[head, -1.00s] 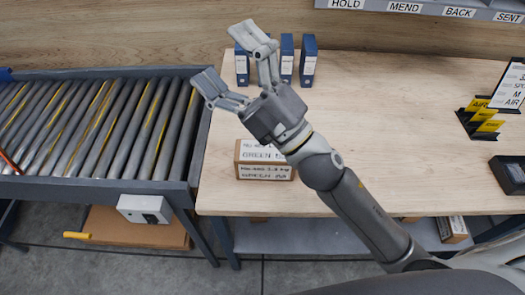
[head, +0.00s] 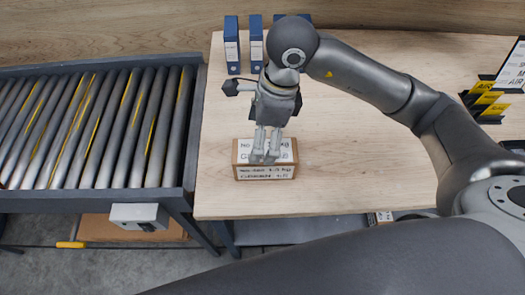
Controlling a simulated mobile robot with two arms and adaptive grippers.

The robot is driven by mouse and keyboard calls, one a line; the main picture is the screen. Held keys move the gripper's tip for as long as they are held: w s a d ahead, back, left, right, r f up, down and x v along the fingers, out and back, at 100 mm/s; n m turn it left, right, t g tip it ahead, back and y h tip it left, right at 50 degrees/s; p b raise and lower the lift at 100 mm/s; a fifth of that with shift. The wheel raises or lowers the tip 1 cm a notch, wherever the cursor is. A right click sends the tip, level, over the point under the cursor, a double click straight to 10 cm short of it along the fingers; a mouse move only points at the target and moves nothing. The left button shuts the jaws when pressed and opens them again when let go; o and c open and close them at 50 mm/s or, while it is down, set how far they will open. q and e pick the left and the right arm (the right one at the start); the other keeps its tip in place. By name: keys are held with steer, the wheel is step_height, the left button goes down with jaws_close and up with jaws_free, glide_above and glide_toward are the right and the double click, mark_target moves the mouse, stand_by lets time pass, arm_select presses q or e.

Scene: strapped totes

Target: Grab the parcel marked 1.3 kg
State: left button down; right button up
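A brown cardboard parcel (head: 240,172) with white labels on its top and front lies near the table's front left edge. Its print is too blurred to read the weight surely. My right gripper (head: 265,158) points down over the parcel, and its pale fingers cover the middle of the top label. I see the fingers nearly flat on, so their opening does not show. I cannot tell whether they touch the parcel. My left gripper is not in view.
The parcel is on a wooden table (head: 370,180). Blue binders (head: 232,45) stand at the back. A roller conveyor (head: 90,125) runs along the left. Black and yellow holders (head: 485,100) stand at the right. The table is clear right of the parcel.

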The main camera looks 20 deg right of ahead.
mark_target(262, 160)
steer(key=shift+h, duration=0.3)
steer(key=f, duration=0.3)
steer(key=f+p, duration=0.1)
steer(key=f, duration=0.1)
steer(key=shift+w+d+f, duration=0.15)
steer(key=shift+w+d, duration=0.1)
steer(key=shift+d, duration=0.05)
steer(key=f, duration=0.1)
steer(key=f+p, duration=0.1)
steer(key=f, duration=0.1)
steer(key=f+p, duration=0.1)
steer(key=shift+s+a+f, duration=0.1)
steer(key=shift+s+f, duration=0.2)
steer(key=shift+s, duration=0.05)
steer(key=shift+w+a+f, duration=0.1)
steer(key=shift+f, duration=0.3)
steer(key=shift+c, duration=0.4)
jaws_close()
steer(key=shift+r, duration=0.15)
